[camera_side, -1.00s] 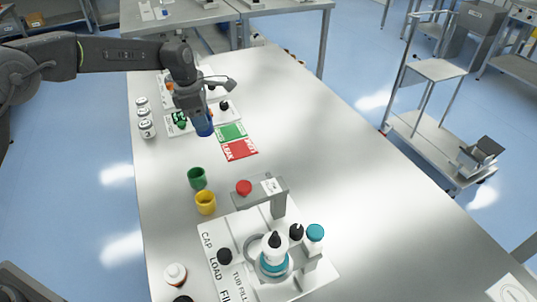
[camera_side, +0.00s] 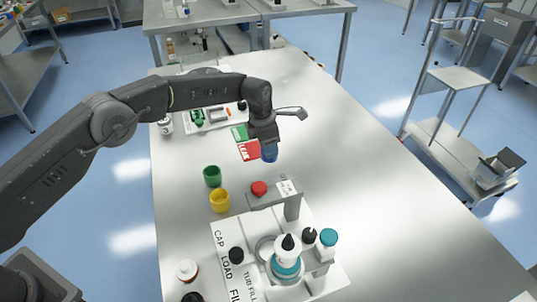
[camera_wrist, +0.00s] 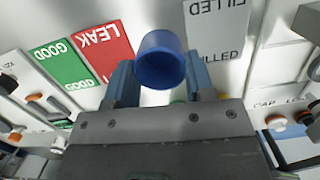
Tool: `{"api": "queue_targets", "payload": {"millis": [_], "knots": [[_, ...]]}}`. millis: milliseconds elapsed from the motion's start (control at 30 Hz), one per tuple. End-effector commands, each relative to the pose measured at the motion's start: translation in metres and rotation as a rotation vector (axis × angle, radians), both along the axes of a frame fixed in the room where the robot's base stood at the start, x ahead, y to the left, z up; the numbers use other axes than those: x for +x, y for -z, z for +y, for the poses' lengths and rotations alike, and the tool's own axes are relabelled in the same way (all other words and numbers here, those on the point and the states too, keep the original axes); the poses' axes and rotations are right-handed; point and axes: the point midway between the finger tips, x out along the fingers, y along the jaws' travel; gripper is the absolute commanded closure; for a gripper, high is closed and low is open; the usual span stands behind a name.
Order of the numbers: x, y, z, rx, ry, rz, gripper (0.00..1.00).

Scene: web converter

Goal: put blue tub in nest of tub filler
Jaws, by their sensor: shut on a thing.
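My gripper (camera_side: 265,140) is shut on the blue tub (camera_side: 269,154) and holds it above the table, near the red LEAK card. In the wrist view, the tub (camera_wrist: 160,62) sits between the two fingers (camera_wrist: 160,85), its open mouth facing the camera. The tub filler (camera_side: 225,238) is a white plate lettered CAP LOAD and TUB FILL, nearer the side camera than my gripper. A grey post with an overhanging arm and red knob (camera_side: 259,188) rises from it. A pale ring shows partly behind a white and teal bottle; I cannot tell whether this is the nest.
The table's right side (camera_side: 370,190) is clear.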

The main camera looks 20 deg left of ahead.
Motion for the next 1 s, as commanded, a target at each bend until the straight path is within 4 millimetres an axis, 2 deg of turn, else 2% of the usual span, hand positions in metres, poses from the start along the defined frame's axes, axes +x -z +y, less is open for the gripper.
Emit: {"api": "queue_targets", "payload": {"millis": [133, 333, 733, 767, 1000], "knots": [[0.0, 0.009, -0.001, 0.001, 0.0, 0.001, 0.71], [0.0, 0.038, 0.0, 0.0, 0.0, 0.001, 0.71], [0.0, 0.043, 0.0, -0.001, 0.0, -0.002, 0.71], [0.0, 0.044, 0.0, -0.001, 0.001, -0.002, 0.5], [0.0, 0.043, 0.0, -0.001, 0.001, -0.002, 0.27]]}}
